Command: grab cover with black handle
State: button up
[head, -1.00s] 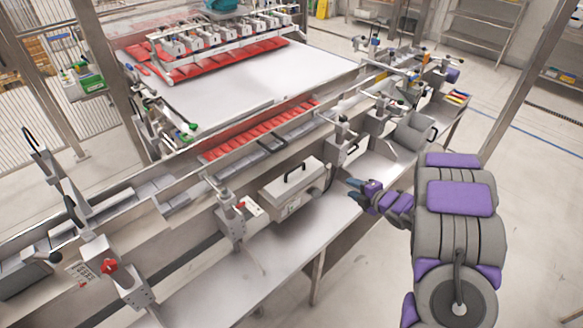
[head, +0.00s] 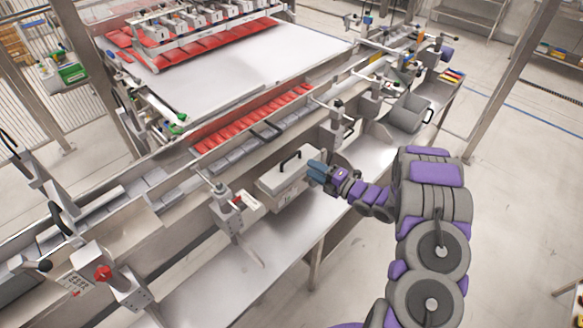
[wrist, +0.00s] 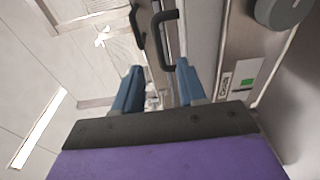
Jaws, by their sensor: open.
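The light grey cover (head: 284,176) with a black handle (head: 290,158) sits on a box on the steel bench. The handle is on its top. My gripper (head: 314,168) has blue fingers and is just right of the cover, close to its right end. In the head view I cannot tell whether my fingers touch the cover.
A clamp post (head: 235,208) stands left of the cover, and another post (head: 333,128) stands behind my gripper. A grey bin (head: 407,113) with a black handle is further right. The bench top (head: 270,240) in front is mostly clear.

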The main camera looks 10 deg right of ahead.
aim_at(291, 156)
jog(key=b+x, duration=0.1)
jog(key=x, duration=0.8)
jog(key=shift+w+a, duration=0.25)
jog(key=shift+a, duration=0.1)
jog(key=shift+c, duration=0.4)
grip_shut()
